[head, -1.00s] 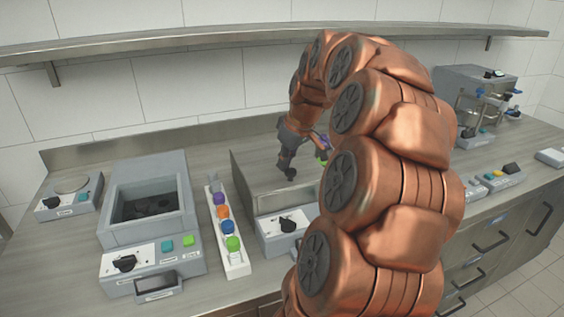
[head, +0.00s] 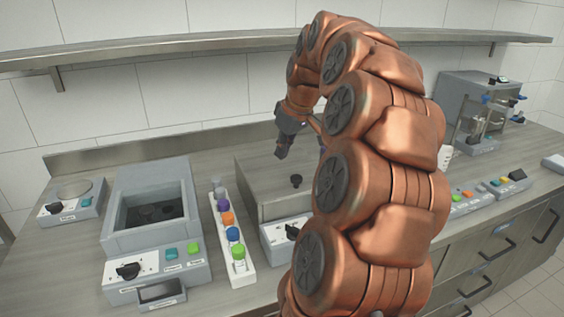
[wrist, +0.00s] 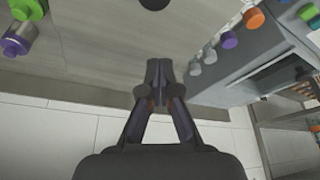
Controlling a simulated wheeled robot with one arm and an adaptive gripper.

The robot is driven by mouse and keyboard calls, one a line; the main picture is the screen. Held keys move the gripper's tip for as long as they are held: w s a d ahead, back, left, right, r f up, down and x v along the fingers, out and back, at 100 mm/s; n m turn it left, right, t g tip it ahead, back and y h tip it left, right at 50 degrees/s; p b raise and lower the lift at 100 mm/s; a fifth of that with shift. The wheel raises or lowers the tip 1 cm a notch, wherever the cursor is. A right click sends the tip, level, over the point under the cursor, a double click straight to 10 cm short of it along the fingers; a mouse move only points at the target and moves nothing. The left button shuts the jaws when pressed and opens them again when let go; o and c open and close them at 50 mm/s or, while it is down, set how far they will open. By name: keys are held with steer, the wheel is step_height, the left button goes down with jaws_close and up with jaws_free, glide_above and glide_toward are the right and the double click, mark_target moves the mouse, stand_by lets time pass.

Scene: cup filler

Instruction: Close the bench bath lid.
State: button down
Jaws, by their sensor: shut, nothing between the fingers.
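The bench bath is the grey box with a control front (head: 283,236), right of the vial rack. Its flat metal lid (head: 268,183) has a black knob (head: 296,181) and lies level over the box, with no gap visible; my arm hides its right part. My gripper (head: 280,156) is above and behind the knob, apart from it.
Left is an open-topped device (head: 115,243) with dark shapes in its well. A white rack (head: 243,270) holds vials with coloured caps between the two. A shelf (head: 200,45) runs along the wall behind. A machine (head: 475,100) stands far right.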

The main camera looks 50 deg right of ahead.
steer(key=v, duration=0.6)
steer(key=shift+b, duration=0.3)
steer(key=shift+s, duration=0.1)
